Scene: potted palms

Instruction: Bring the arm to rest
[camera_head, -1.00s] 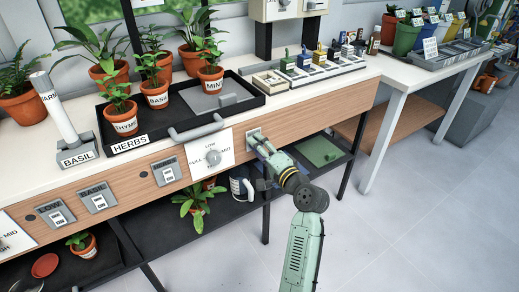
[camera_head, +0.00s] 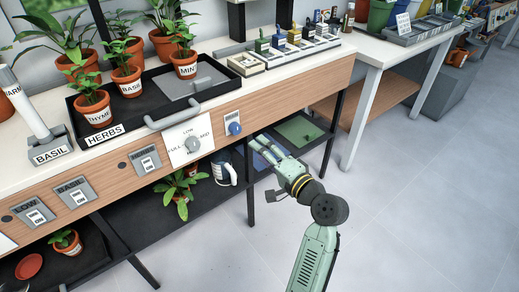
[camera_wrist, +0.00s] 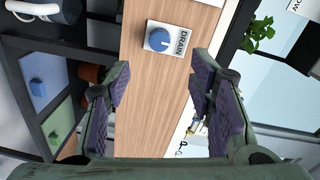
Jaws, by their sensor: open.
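My gripper (camera_head: 262,149) is in front of the bench's wooden front panel, to the lower right of a blue drain knob (camera_head: 234,128). In the wrist view my gripper (camera_wrist: 161,85) is open, with its two purple-padded fingers wide apart and nothing between them. The drain knob (camera_wrist: 159,41) sits on a white plate marked DRAIN, beyond the fingertips and apart from them. My arm reaches up from the lower right of the head view, bent at the wrist.
The bench's wooden front (camera_head: 300,95) has several switches and a dial (camera_head: 192,143). A black herb tray (camera_head: 150,100) with a grey handle stands on top. A mug (camera_head: 222,168) and a plant (camera_head: 180,190) are on the lower shelf. Open floor (camera_head: 400,220) lies to the right.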

